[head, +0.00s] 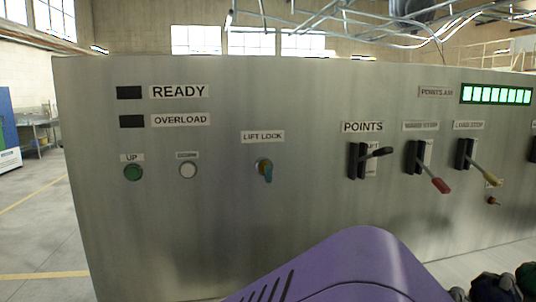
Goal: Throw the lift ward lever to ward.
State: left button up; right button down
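A steel control panel (220,230) fills most of the head view. I can read no label for a lift ward lever. The lever marked POINTS (375,152) has a black handle angled out to the right. To its right are a red-handled lever (438,184) and a yellow-handled lever (485,175), both with handles slanting down to the right; their labels are too blurred to read surely. A further black lever plate (533,149) is cut off at the right edge. A LIFT LOCK key switch (265,169) sits mid-panel. Neither gripper can be made out.
A green UP button (133,172) and a white button (188,170) are at the left. The READY (129,92) and OVERLOAD (131,121) windows are dark. A green-lit display (495,94) is at upper right. Dark rounded shapes fill the lower right corner. Open floor lies left.

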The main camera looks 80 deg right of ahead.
aim_at(384, 150)
jog(key=j+z, duration=0.15)
jog(key=z, duration=3.15)
